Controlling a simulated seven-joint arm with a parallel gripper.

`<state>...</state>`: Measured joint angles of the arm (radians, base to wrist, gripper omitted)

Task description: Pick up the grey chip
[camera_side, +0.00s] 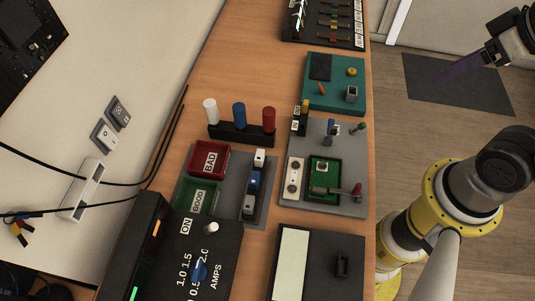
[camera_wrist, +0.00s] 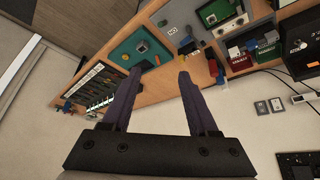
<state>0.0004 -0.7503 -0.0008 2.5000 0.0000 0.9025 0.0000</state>
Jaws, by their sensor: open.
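Three small blocks stand in a row on the grey tray beside the bins in the side view: a whitish one (camera_side: 260,157), a blue-topped one (camera_side: 255,180) and a greyish one (camera_side: 248,204). A small grey square part (camera_side: 351,93) also sits on the teal board, and a pale one (camera_side: 322,167) on the green circuit board. I cannot tell for sure which is the grey chip. My gripper (camera_side: 448,70) is at the upper right, well away from the bench. In the wrist view, its purple fingers (camera_wrist: 158,76) are spread, with nothing between them.
A red BAD bin (camera_side: 209,160) and a green GOOD bin (camera_side: 197,197) adjoin the block row. White, blue and red cylinders stand in a black rack (camera_side: 240,134) behind. A lever (camera_side: 345,191) rises by the circuit board.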

